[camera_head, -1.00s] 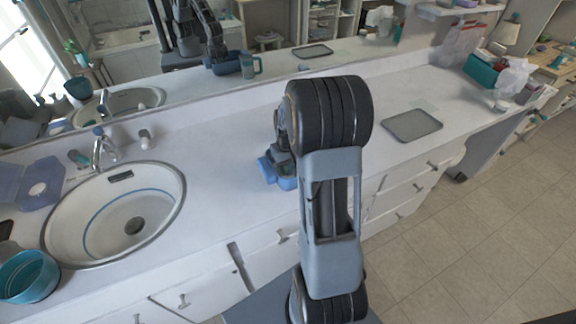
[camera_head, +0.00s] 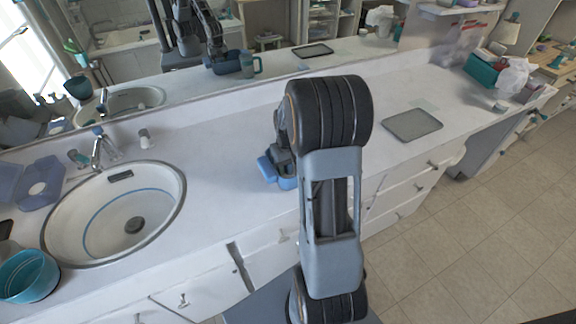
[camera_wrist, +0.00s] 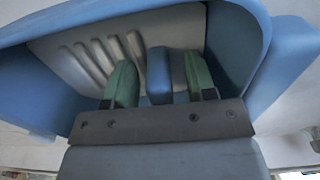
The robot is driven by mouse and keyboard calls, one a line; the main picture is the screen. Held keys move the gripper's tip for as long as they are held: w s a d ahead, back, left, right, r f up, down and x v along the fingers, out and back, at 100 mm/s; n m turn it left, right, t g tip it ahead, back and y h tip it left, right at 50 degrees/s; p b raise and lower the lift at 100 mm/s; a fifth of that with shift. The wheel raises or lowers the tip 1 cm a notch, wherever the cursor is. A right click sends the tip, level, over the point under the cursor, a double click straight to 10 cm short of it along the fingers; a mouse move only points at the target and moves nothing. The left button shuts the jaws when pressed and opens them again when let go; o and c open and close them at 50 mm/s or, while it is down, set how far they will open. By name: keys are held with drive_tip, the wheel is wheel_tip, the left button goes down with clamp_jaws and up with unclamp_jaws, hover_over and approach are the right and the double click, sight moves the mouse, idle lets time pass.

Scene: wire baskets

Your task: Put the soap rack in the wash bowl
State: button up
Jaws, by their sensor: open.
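The blue soap rack (camera_head: 267,169) is on the white counter, partly hidden behind my arm in the head view. In the wrist view the blue rack (camera_wrist: 285,65) fills much of the picture, with a pale slotted face. My gripper (camera_wrist: 160,82) is open at the rack, its green fingertips apart on either side of a narrow blue part. I cannot tell whether they touch it. In the head view, a round white basin (camera_head: 72,220) with a tap is set into the counter at left. A teal bowl (camera_head: 28,277) stands at the lower left edge.
A blue open case (camera_head: 42,183) lies left of the basin. A grey tray (camera_head: 412,124) lies to the right on the counter. A teal box (camera_head: 482,74) and plastic bag stand at the far right. A mirror runs along the back. The counter between basin and rack is clear.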

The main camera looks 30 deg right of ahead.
drive_tip(key=shift+r, duration=0.15)
drive_tip(key=shift+r+p, duration=3.45)
drive_tip(key=shift+r, duration=0.95)
wheel_tip(320, 180, up, 14)
drive_tip(key=shift+f, duration=0.15)
